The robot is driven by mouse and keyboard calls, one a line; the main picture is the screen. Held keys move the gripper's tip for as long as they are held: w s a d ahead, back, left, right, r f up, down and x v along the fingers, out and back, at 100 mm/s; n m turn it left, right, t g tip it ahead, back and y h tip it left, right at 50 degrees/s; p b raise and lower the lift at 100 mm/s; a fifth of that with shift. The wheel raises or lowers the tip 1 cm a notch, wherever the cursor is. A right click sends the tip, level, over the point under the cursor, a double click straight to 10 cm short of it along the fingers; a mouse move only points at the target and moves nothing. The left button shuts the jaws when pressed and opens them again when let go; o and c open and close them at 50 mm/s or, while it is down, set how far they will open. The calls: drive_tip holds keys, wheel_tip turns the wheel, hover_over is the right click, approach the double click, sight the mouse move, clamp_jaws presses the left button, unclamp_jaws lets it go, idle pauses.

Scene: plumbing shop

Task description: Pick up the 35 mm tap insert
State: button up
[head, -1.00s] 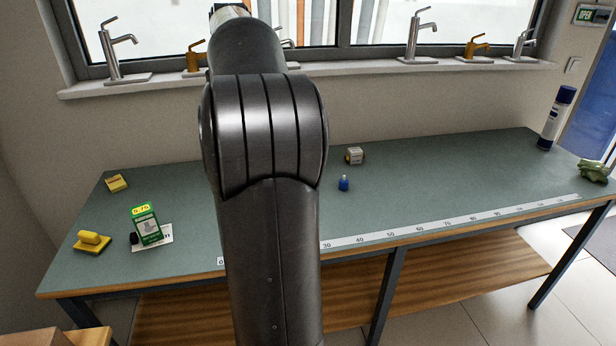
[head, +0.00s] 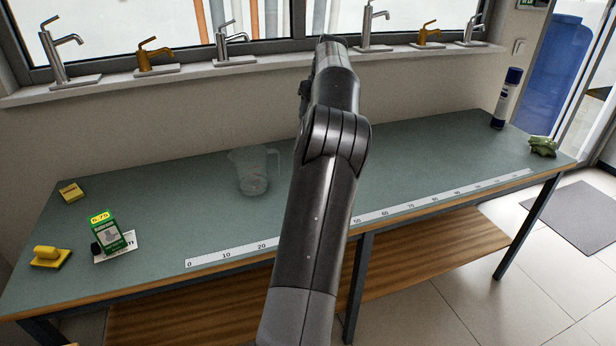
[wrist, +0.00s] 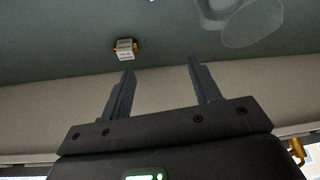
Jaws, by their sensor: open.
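In the wrist view my gripper (wrist: 160,68) is open, with its two dark fingers apart and nothing between them. A small white block with dark print and orange-brown sides (wrist: 125,48) lies on the bench beyond the left fingertip, apart from it. Which of these two is the tap insert I cannot tell for sure. In the head view my arm hides both pieces and my gripper.
A clear jug (head: 252,172) stands on the green bench (head: 170,200), left of my arm; it also shows in the wrist view (wrist: 240,22). A green box (head: 108,234) and yellow pieces (head: 48,257) lie at left. A ruler strip (head: 235,249) runs along the front edge.

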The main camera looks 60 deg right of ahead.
drive_tip(key=f, duration=0.7)
drive_tip(key=w+f, duration=0.1)
drive_tip(key=f, duration=0.5)
drive_tip(key=d+f, duration=0.1)
drive_tip(key=f, duration=0.6)
drive_tip(key=shift+w+d+f, duration=0.1)
drive_tip(key=shift+w+f, duration=0.2)
drive_tip(key=shift+x, duration=2.65)
drive_tip(key=shift+d, duration=0.1)
drive_tip(key=shift+r, duration=0.1)
drive_tip(key=shift+c, duration=0.3)
drive_tip(key=c, duration=1)
